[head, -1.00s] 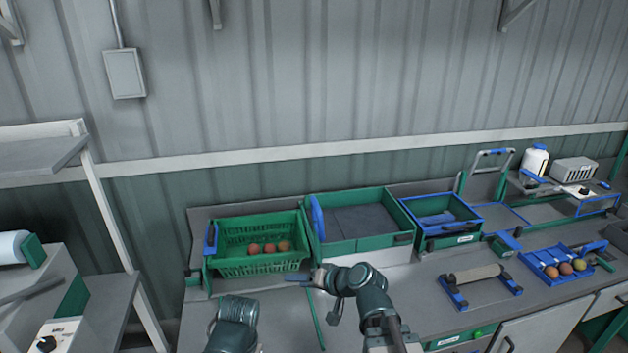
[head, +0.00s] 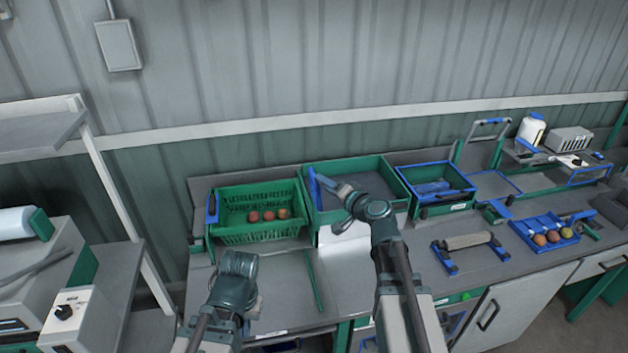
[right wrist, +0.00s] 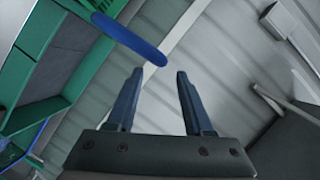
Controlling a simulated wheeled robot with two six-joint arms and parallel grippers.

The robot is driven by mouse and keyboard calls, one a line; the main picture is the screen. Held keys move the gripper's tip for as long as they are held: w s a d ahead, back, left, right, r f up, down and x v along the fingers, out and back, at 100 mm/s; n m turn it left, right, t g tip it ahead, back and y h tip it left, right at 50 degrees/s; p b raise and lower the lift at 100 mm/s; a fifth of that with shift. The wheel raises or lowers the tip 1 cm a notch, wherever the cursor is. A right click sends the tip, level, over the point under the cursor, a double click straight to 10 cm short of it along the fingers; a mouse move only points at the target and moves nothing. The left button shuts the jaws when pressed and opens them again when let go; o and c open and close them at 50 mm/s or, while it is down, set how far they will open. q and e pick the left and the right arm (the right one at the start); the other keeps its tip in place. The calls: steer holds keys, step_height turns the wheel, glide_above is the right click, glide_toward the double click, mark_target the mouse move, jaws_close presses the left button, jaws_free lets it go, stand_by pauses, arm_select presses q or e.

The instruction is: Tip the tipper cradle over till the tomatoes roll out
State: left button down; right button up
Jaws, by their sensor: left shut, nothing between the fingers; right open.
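A green slatted crate (head: 262,238) with a few red-orange tomatoes (head: 268,215) on its floor sits level at the left of the bench. A blue upright part (head: 211,208) stands at its left end. Another blue bar (head: 312,187) stands between the crate and the green bin; it also shows in the right wrist view (right wrist: 130,40). My right gripper (head: 324,182) is beside this bar at the bin's left edge. In the wrist view its fingers are open and empty, with the bar just beyond the tips. My left gripper (head: 250,302) is low in front of the crate, fingers hidden by the arm.
A green bin (head: 385,172) with a grey floor is right of the crate, under my right arm. Further right are a blue-rimmed green box (head: 436,170), a roller stand (head: 468,241) and a blue tray (head: 540,242) of tomatoes. A green rod (head: 313,282) lies in front.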

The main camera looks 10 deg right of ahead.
mark_target(314, 175)
steer(key=b+x, duration=0.1)
steer(key=x, duration=0.6)
steer(key=shift+w, duration=0.1)
jaws_close()
stand_by(1.3)
